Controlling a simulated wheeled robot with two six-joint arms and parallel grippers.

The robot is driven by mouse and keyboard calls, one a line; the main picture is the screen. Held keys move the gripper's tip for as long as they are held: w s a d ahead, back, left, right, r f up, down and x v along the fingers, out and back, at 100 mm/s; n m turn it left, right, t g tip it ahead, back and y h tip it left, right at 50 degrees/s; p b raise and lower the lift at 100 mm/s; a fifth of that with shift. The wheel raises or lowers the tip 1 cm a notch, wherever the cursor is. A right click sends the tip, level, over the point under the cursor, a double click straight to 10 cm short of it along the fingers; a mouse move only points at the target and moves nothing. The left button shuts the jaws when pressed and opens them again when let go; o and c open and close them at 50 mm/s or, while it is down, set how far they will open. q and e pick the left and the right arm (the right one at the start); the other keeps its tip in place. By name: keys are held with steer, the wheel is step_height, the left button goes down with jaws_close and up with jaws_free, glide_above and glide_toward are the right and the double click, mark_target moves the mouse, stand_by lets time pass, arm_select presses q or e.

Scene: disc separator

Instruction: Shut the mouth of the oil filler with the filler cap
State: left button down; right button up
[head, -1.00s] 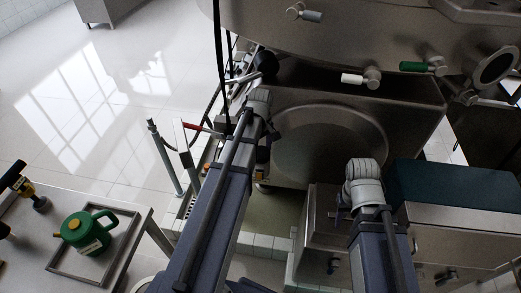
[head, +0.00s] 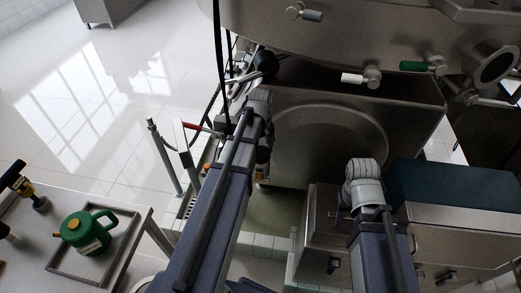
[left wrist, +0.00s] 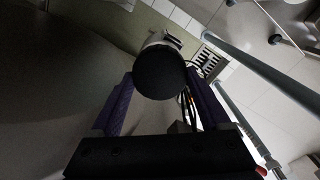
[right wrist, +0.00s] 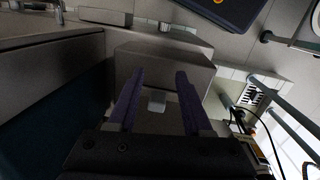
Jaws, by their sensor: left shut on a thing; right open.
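The filler cap, a black round disc (left wrist: 160,72), sits between the purple fingers of my left gripper (left wrist: 160,84) in the left wrist view. My left gripper is shut on it. A pale cylindrical part (left wrist: 160,40), apparently the oil filler, shows just beyond the cap; its mouth is hidden, and I cannot tell whether the cap touches it. In the head view my left arm covers the cap and most of the gripper. My right gripper (right wrist: 160,76) is open and empty, its fingers pointing at a grey metal box (right wrist: 165,66).
The large steel separator housing (head: 410,25) with valve handles is at the back. A teal-topped cabinet (head: 450,190) stands right of my right arm. Pipes (head: 163,155) and a red lever (head: 197,127) stand left of my left arm. A green can (head: 85,232) sits on the left table.

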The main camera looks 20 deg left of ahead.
stand_by(0.3)
arm_select(q)
steer(key=shift+m, duration=1.8)
steer(key=shift+m, duration=0.9)
steer(key=shift+d+m, duration=0.1)
steer(key=shift+m, duration=0.6)
steer(key=m, duration=0.3)
arm_select(e)
steer(key=shift+f, duration=0.1)
arm_select(q)
steer(key=shift+w+f+m, duration=0.1)
steer(key=shift+m, duration=1.6)
